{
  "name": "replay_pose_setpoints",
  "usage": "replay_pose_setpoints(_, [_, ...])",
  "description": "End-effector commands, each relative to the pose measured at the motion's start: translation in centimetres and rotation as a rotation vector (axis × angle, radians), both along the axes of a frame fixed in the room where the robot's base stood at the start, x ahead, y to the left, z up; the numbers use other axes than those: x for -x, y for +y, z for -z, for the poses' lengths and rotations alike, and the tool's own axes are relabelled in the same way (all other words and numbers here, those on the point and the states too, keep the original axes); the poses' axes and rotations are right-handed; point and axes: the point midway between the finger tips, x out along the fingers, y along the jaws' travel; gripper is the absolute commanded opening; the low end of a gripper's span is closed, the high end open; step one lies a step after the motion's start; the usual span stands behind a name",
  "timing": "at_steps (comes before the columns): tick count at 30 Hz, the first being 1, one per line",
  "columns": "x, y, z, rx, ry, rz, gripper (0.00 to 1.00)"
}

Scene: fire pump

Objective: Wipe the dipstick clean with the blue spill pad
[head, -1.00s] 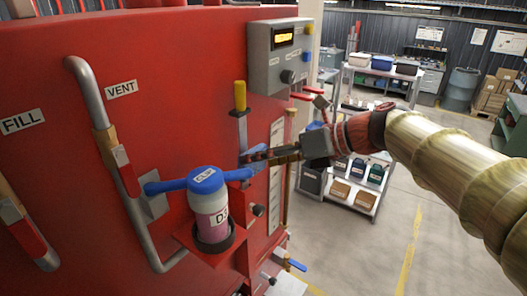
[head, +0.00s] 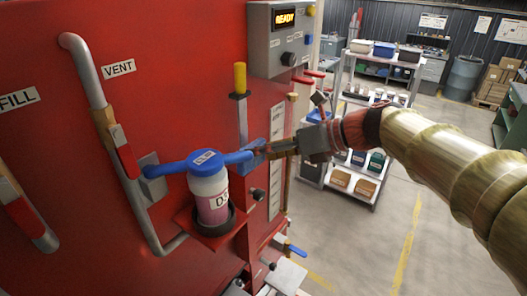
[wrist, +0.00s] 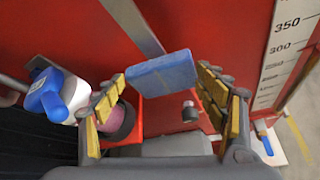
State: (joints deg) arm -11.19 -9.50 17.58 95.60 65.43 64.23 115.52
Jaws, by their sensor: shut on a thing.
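The dipstick shows a yellow handle (head: 240,78) with a grey metal shaft below it, upright against the red pump panel. The same grey strip (wrist: 133,24) runs down from the top of the wrist view. My gripper (head: 266,148) is shut on the blue spill pad (wrist: 162,73), which sits between the padded fingers (wrist: 155,95). The pad (head: 254,152) shows only in part in the head view, in front of the shaft's lower part. The pad overlaps the shaft's lower end in the wrist view; whether they touch I cannot tell.
A bottle (head: 210,197) of pink liquid with a blue lid stands in a red holder left of my gripper. A vent pipe (head: 83,65) and valve handles line the red panel (head: 175,55). A control box (head: 283,40) is above. Shelving (head: 370,105) and open floor lie at right.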

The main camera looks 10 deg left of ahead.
Motion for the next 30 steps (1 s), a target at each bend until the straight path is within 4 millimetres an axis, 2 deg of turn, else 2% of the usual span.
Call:
replay_pose_setpoints(16, [-0.40,0.91,-0.03,0.000,0.000,0.000,0.51])
replay_pose_setpoints(30, [-0.40,0.91,-0.05,0.000,0.000,0.000,0.51])
